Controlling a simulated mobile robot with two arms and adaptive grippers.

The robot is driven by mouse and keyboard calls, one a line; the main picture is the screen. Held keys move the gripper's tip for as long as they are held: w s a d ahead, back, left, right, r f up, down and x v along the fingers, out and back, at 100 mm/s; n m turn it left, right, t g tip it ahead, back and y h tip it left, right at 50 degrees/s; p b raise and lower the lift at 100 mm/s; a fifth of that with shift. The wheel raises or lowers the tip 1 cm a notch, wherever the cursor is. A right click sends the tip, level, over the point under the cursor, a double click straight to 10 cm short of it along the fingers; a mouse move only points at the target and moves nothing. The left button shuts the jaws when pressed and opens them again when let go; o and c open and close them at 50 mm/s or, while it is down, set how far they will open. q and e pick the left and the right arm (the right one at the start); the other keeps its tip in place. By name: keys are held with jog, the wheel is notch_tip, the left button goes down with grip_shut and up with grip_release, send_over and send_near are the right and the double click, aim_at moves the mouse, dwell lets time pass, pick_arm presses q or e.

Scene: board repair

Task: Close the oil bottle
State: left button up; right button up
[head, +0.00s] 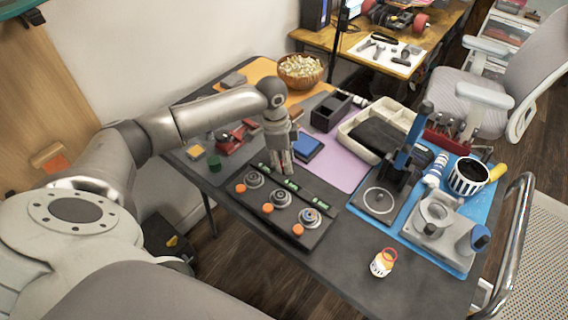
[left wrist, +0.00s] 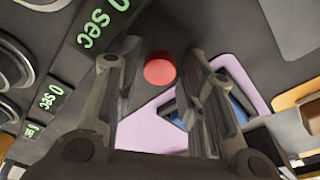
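My left gripper (head: 284,172) points down over the back edge of the black timer panel (head: 318,200). In the left wrist view its fingers (left wrist: 152,75) are apart with a gap between them. A round red piece (left wrist: 159,69), perhaps a cap, shows between the fingers, beside the green displays; the fingers do not visibly touch it. The head view does not show it clearly. No bottle is clearly marked as oil. A small striped bottle-like thing (head: 436,169) is on the blue mat, and a small white, yellow and red container (head: 381,264) stands at the front. My right gripper is not in view.
The timer panel has several dials and orange knobs (head: 267,209). A purple mat (head: 343,166), a blue box (head: 308,146), a pale tray (head: 349,129) and a black stand (head: 374,199) lie to the right. The front table strip (head: 345,262) is mostly clear.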

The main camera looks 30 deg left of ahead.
pick_arm(q)
jog(key=c, duration=0.5)
jog(key=shift+r, duration=0.5)
notch_tip(320, 180, up, 2)
jog(key=shift+r, duration=0.2)
jog(key=s+r, duration=0.4)
jog(key=r, duration=0.1)
jog(key=shift+s+d, duration=0.15)
jog(key=shift+s, duration=0.15)
jog(key=s+d+r, duration=0.1)
jog(key=s+r, duration=0.3)
jog(key=s, duration=0.5)
jog(key=shift+s+r, duration=0.25)
jog(key=shift+r, duration=0.05)
